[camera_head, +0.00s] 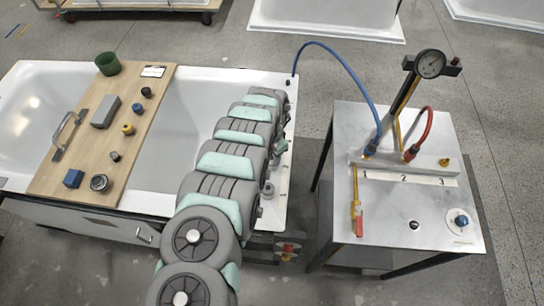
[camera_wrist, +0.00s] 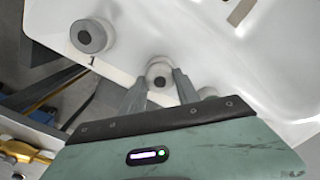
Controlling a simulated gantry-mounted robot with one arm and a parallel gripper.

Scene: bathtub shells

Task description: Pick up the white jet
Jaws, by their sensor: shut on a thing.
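The white jet (camera_wrist: 160,73), a pale round fitting with a dark centre, is between the fingertips of my gripper (camera_wrist: 160,80) in the wrist view. My gripper is shut on it, with one finger on each side. It is over the white tub rim, and I cannot tell whether it touches the rim. In the head view my arm covers most of that end of the tub, and the held jet cannot be made out.
Another grey round jet (camera_wrist: 92,36) stands on the rim by a "1" mark. A third round piece (camera_wrist: 208,93) is partly hidden beside my right finger. In the head view, a wooden board (camera_head: 75,150) with small parts lies across the tub. A metal test table (camera_head: 390,230) stands right.

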